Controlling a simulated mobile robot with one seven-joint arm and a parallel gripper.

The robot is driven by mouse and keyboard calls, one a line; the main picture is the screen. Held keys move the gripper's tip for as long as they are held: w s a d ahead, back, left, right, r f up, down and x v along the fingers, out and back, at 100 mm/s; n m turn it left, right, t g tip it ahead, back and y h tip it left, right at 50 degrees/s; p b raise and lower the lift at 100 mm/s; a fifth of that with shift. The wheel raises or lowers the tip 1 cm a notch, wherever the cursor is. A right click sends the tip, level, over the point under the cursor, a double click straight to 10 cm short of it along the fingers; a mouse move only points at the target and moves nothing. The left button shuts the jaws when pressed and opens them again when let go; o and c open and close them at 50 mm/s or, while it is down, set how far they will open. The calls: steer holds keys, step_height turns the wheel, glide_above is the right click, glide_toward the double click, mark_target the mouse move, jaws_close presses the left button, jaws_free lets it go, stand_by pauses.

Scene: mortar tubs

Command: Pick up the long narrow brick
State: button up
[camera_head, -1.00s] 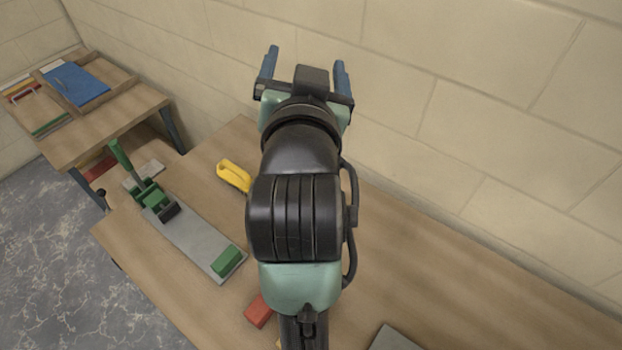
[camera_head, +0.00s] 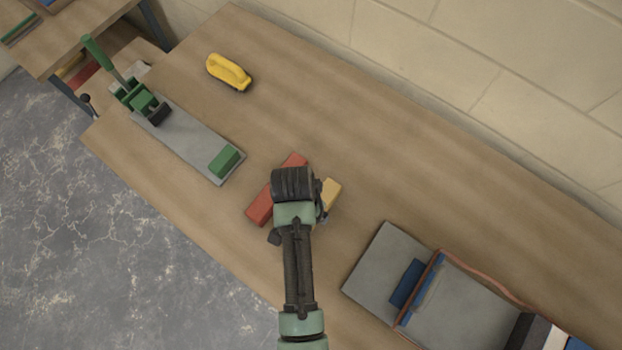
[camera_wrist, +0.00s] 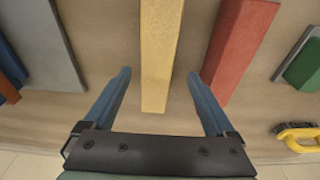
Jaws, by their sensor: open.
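A long yellow brick (camera_wrist: 160,55) lies on the table between the two blue fingers of my gripper (camera_wrist: 159,76) in the wrist view. The fingers are open, with a gap on each side of the brick. The brick's far end runs out of the picture. In the head view the yellow brick (camera_head: 331,191) shows only in part beside my arm, which hides my gripper. A red brick (camera_head: 262,204) lies alongside, partly under my arm, and is to the right in the wrist view (camera_wrist: 238,45).
A grey board (camera_head: 188,143) with a green clamp and a green block (camera_head: 223,160) lies at left. A yellow-handled tool (camera_head: 229,72) lies farther back. A grey plate (camera_head: 385,262) with blue and brown parts is at right. The table's back middle is clear.

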steer(key=shift+d+f+p, duration=0.15)
steer(key=shift+f, duration=1.4)
steer(key=shift+d+f+p, duration=0.15)
steer(key=shift+f, duration=1.4)
steer(key=shift+c, duration=0.2)
jaws_close()
steer(key=shift+w+r, duration=0.1)
